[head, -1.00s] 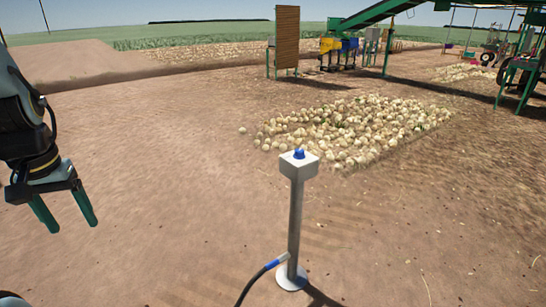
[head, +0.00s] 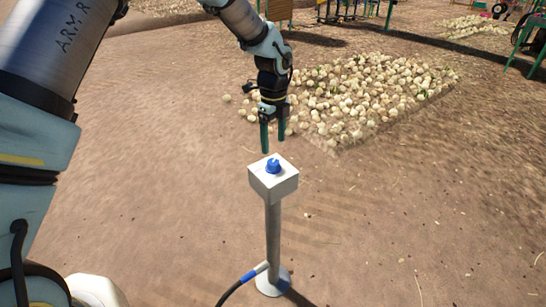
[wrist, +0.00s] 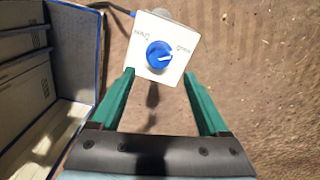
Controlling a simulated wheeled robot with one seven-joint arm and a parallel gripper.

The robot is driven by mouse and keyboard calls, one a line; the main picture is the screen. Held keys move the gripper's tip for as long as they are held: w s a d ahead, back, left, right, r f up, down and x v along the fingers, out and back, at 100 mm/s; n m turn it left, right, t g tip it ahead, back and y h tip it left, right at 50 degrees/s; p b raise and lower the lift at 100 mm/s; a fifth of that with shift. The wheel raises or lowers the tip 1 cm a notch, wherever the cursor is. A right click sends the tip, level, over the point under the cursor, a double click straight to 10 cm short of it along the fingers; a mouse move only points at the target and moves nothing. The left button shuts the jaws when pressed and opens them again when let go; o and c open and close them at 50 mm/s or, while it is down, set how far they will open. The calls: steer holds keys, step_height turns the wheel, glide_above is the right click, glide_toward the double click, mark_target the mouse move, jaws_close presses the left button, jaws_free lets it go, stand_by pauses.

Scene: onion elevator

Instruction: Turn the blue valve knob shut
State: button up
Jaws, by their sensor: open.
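The blue valve knob (head: 273,167) sits on top of a white box (head: 273,183) on a grey metal post (head: 273,235). My gripper (head: 273,150) points down above the knob, open and empty. In the wrist view the green fingers of my gripper (wrist: 158,82) stand apart, with the knob just beyond their tips and roughly centred between them. I see no contact.
A black hose with a blue band (head: 243,280) runs from the post's foot to the lower left. A pile of onions (head: 350,95) lies behind the post. Green machinery legs stand at the back. Bare soil surrounds the post.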

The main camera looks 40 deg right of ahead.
mark_target(273, 162)
step_height(273, 162, down, 8)
steer(key=shift+r+p, duration=0.2)
steer(key=shift+p, duration=0.75)
jaws_close()
